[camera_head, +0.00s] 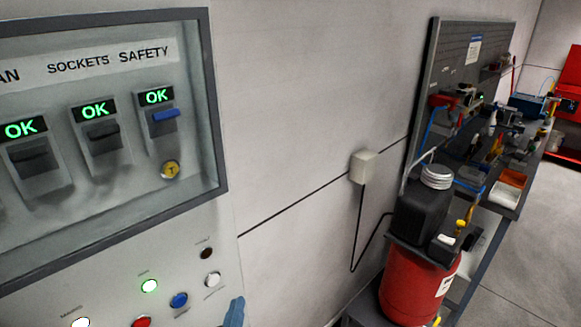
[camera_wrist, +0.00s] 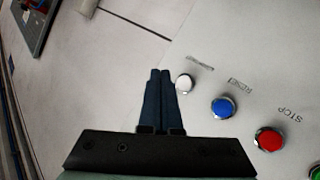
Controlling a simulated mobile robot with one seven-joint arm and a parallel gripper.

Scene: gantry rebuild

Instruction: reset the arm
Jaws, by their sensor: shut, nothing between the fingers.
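My gripper (camera_wrist: 159,75) is shut and empty, its two dark blue fingers together in the wrist view. Its fingertips appear just beside the white button (camera_wrist: 184,82); I cannot tell whether they touch the panel. The blue button (camera_wrist: 223,107), labelled RESET, and the red button (camera_wrist: 268,139), labelled STOP, lie to the right. In the head view, part of my gripper (camera_head: 234,312) shows at the bottom edge, right of the blue button (camera_head: 179,300) and below the white button (camera_head: 212,279).
A grey-framed breaker box (camera_head: 222,120) above the buttons shows green OK displays. A red cylinder (camera_head: 412,285) and a tool-laden bench (camera_head: 500,210) stand right. The wall between (camera_head: 300,130) is mostly clear.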

